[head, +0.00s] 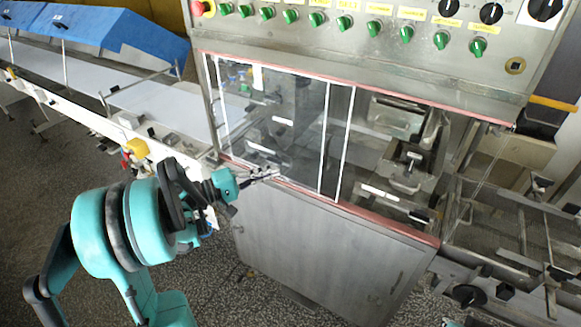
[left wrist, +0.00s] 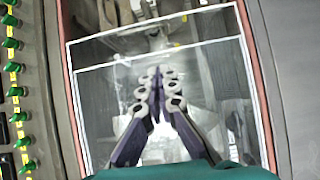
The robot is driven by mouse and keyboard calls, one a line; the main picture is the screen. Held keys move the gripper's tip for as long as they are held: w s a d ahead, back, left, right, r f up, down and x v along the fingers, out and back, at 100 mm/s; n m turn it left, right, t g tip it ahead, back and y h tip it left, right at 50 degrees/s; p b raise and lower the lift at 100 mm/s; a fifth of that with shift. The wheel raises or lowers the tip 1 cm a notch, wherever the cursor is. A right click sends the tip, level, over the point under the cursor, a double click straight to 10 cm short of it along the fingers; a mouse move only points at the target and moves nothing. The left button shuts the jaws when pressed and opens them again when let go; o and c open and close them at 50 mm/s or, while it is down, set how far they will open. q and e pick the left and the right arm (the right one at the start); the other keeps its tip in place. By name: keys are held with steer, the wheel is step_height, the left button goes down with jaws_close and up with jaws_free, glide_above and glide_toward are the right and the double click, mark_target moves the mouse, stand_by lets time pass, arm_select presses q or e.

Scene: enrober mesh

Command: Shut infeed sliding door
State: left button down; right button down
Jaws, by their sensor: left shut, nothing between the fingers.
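The clear sliding door (head: 290,95) with white edges sits in the front of the steel machine, over the left and middle of the opening. Two upright white edges show near its right end, side by side. Right of them the opening (head: 400,150) shows the machine's inside with no white-edged pane visible over it. My left gripper (head: 280,174) is shut and empty, in front of the door's lower part near the bottom rail. In the left wrist view the shut fingertips (left wrist: 157,72) lie over the clear pane (left wrist: 105,95); whether they touch it I cannot tell. My right gripper is not in view.
A control panel (head: 360,20) with green knobs and a red button overhangs the door. A steel cabinet front (head: 310,245) is below. A white conveyor (head: 150,100) with blue covers (head: 110,25) runs left; metal rails and frames (head: 520,230) stand right.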

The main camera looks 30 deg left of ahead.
arm_select(q)
steer(key=w+d+b, duration=0.2)
steer(key=w+d, duration=0.5)
steer(key=d, duration=0.3)
steer(key=shift+w, duration=0.35)
steer(key=shift+a, duration=0.1)
steer(key=s+d, duration=0.2)
steer(key=d, duration=3.2)
steer(key=shift+s+d+b, duration=0.15)
steer(key=shift+s+b, duration=0.2)
steer(key=shift+s, duration=0.05)
